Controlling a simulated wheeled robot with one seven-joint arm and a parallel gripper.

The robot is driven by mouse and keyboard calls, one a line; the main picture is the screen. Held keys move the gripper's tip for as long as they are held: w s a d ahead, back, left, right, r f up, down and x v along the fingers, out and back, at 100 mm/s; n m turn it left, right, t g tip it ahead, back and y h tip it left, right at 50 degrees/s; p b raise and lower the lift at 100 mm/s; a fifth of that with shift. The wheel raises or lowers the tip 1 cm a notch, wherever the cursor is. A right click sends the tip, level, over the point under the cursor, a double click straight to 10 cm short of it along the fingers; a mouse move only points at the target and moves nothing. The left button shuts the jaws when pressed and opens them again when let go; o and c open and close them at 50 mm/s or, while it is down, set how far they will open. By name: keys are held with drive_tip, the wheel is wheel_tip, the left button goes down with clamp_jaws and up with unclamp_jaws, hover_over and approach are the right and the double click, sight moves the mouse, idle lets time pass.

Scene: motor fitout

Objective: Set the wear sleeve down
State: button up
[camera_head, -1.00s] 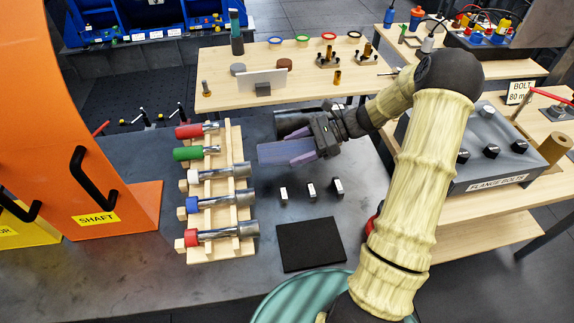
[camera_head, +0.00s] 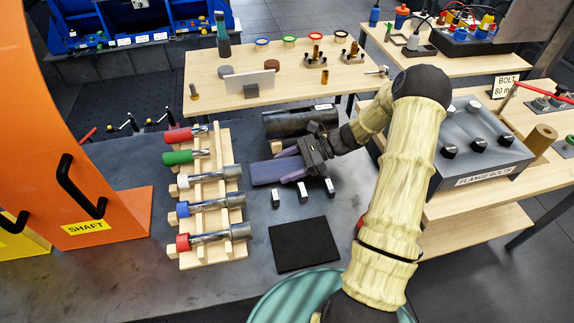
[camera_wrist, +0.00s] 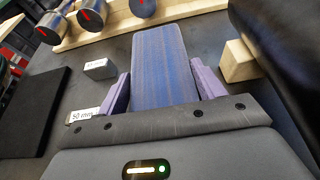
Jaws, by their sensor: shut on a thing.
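The wear sleeve (camera_head: 270,172) is a blue-violet piece with lengthwise streaks. It also shows in the wrist view (camera_wrist: 162,65), reaching out from between the purple fingers. My gripper (camera_head: 290,165) is shut on its near end; the fingers lie along both sides of it in the wrist view (camera_wrist: 165,92). The sleeve points left over the grey bench (camera_head: 130,270), toward the shaft rack. It is roughly level and close to the bench top. I cannot tell whether it touches the bench.
A wooden rack (camera_head: 205,222) with several colour-ended shafts stands to the left. A dark cylinder (camera_head: 287,124) lies behind the sleeve, by a wooden block (camera_wrist: 238,61). Small metal blocks (camera_head: 303,193) stand in front, then a black mat (camera_head: 303,244).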

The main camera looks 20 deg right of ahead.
drive_tip(key=o, duration=0.7)
drive_tip(key=shift+f, duration=0.1)
drive_tip(key=shift+o, duration=0.2)
drive_tip(key=v, duration=1.2)
drive_tip(key=shift+d+b, duration=0.1)
drive_tip(key=shift+b, duration=0.3)
